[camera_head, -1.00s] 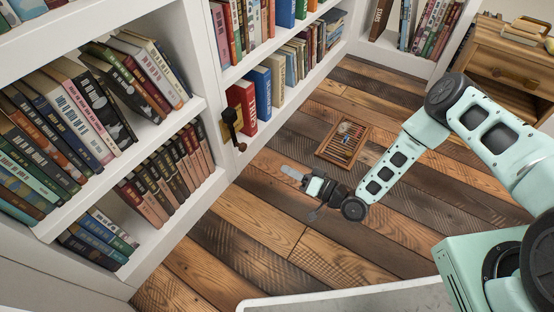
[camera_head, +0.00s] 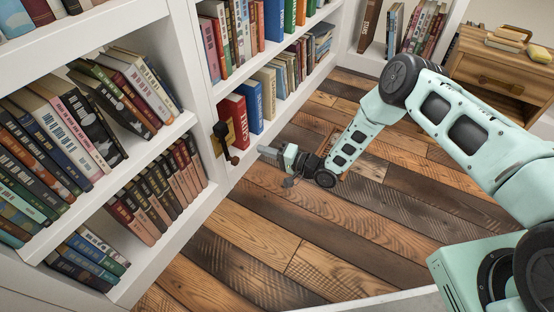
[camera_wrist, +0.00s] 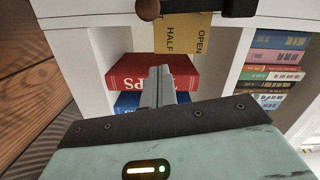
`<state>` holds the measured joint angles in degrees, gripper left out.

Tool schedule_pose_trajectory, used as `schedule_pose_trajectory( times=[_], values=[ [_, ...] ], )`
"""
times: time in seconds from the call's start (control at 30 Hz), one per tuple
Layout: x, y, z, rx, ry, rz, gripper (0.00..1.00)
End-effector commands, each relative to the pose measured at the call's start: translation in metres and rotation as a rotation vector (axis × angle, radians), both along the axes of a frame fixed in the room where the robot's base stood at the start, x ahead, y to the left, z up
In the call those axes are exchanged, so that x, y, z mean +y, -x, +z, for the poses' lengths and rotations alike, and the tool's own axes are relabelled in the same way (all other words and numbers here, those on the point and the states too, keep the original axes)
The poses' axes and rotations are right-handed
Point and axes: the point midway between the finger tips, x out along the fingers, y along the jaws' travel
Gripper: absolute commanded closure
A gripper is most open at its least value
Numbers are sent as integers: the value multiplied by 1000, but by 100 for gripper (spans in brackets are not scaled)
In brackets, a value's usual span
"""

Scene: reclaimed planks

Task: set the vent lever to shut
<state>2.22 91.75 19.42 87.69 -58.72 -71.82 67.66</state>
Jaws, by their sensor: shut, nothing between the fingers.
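The vent lever (camera_head: 223,138) is a dark arm on a brass plate (camera_head: 231,130), fixed to the white upright of the bookcase. In the head view it hangs downward, with a round knob at its lower end. In the wrist view the lever (camera_wrist: 200,9) crosses the top edge, with a brown knob (camera_wrist: 148,9) at its left end.
White shelves full of books (camera_head: 60,125) stand left of the lever. A red book (camera_head: 233,119) and a blue book (camera_head: 250,105) stand close behind it. A wooden cabinet (camera_head: 500,75) is at the far right. The plank floor (camera_head: 260,230) in front is open.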

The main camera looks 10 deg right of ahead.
Motion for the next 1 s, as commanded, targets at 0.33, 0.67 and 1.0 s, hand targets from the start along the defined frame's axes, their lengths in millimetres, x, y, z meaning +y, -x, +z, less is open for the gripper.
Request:
schedule_pose_trajectory(
  times=[0.33, 0.67, 1.0],
  values=[
    [46, 2, -9, 1, 0, 2, 100],
    [54, 10, -9, -1, 0, 0, 100],
    [62, 20, -14, 60, -44, 0, 100]
  ],
)
